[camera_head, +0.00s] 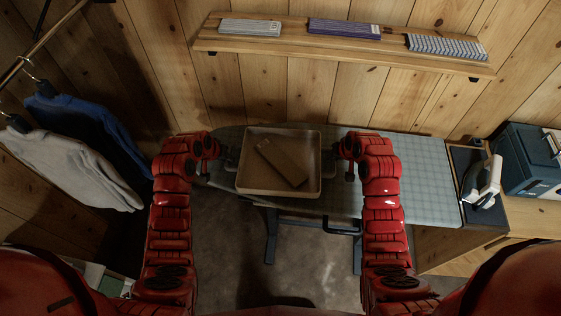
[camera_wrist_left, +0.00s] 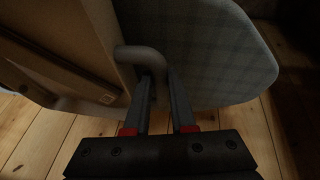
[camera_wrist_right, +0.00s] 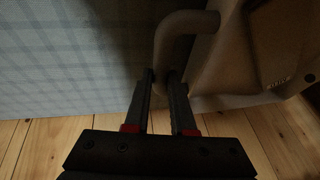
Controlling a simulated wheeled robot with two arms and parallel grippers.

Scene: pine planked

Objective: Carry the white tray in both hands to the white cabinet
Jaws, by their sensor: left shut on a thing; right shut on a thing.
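The tray (camera_head: 243,187) looks tan in this light, with raised walls and a handle at each side. A flat brown box (camera_head: 281,163) lies inside it. My left gripper (camera_head: 221,154) is shut on the tray's left handle, and the left wrist view shows the fingers around the handle bar (camera_wrist_left: 150,58). My right gripper (camera_head: 345,163) is shut on the right handle (camera_wrist_right: 172,40). The tray looks about level over the ironing board; I cannot tell whether it touches it. I cannot make out a white cabinet.
The checked ironing board (camera_head: 425,180) extends right under the tray. An iron (camera_head: 486,182) stands at its right end near a dark blue case (camera_head: 530,160). A wall shelf (camera_head: 340,49) holds flat boxes. Clothes (camera_head: 75,165) hang at left. Floor (camera_head: 312,262) shows in front.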

